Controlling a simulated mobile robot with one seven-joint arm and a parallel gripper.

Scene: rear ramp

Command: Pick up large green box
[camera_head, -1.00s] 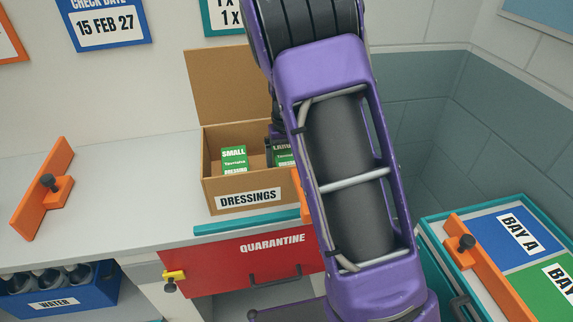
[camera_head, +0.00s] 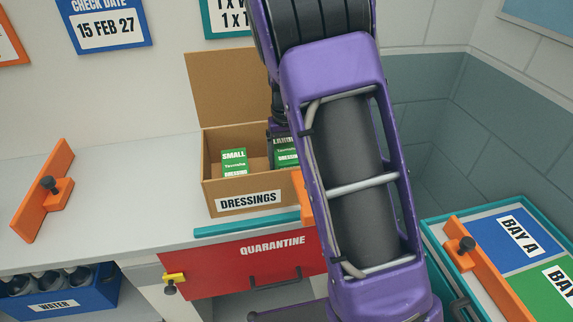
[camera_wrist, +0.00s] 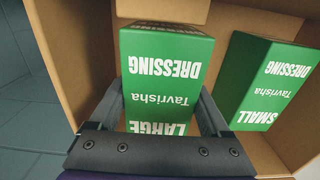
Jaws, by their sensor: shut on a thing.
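The large green dressing box (camera_wrist: 166,85) is in the wrist view, its "LARGE Tavrisha DRESSING" label upside down. My gripper (camera_wrist: 165,105) is shut on it, one finger along each side. In the head view the large box (camera_head: 285,151) shows beside the small box, partly hidden behind my arm. The small green dressing box (camera_head: 234,162) stands in the cardboard box marked DRESSINGS (camera_head: 215,200). The small box also shows to the right in the wrist view (camera_wrist: 268,85), apart from my gripper.
The cardboard lid (camera_head: 225,85) stands open at the back. A red QUARANTINE drawer (camera_head: 220,268) is below the counter (camera_head: 110,190). An orange bracket (camera_head: 42,190) stands at left. A teal-edged tray with BAY A (camera_head: 505,240) is at right.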

